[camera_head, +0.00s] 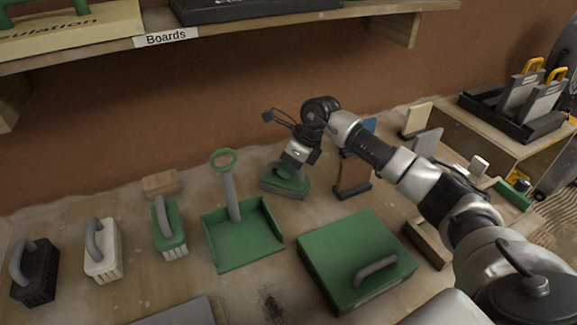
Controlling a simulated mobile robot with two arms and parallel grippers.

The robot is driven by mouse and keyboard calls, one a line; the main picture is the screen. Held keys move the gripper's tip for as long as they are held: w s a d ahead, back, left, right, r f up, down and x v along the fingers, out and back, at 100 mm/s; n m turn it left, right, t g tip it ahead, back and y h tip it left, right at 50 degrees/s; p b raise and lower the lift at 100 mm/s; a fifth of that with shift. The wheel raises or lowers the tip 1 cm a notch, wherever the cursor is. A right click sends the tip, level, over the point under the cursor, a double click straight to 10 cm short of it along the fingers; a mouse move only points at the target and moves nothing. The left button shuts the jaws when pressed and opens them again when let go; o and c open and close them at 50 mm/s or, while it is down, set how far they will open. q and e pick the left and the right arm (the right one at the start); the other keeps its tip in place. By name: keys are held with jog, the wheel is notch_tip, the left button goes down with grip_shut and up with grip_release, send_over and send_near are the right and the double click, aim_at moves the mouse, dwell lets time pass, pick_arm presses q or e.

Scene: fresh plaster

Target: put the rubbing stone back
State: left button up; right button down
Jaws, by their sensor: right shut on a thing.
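My right gripper (293,166) reaches in from the right and points down at the back of the bench. It is shut on the handle of a green-topped block with a grey underside (285,187), which I take to be the rubbing stone. The block is level, close to the bench top; I cannot tell whether it touches. The gripper partly hides its handle. My left gripper is not in view.
Left of it on the bench (130,276) are a green dustpan-like tray (243,246) and handled black (38,275), white (103,255) and green (169,232) blocks. A green handled board (350,250) lies in front. A "Boards" shelf (235,38) hangs above.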

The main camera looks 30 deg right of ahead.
jog(key=c, duration=1.1)
grip_release()
jog(key=shift+o, duration=0.2)
jog(key=v, duration=1.2)
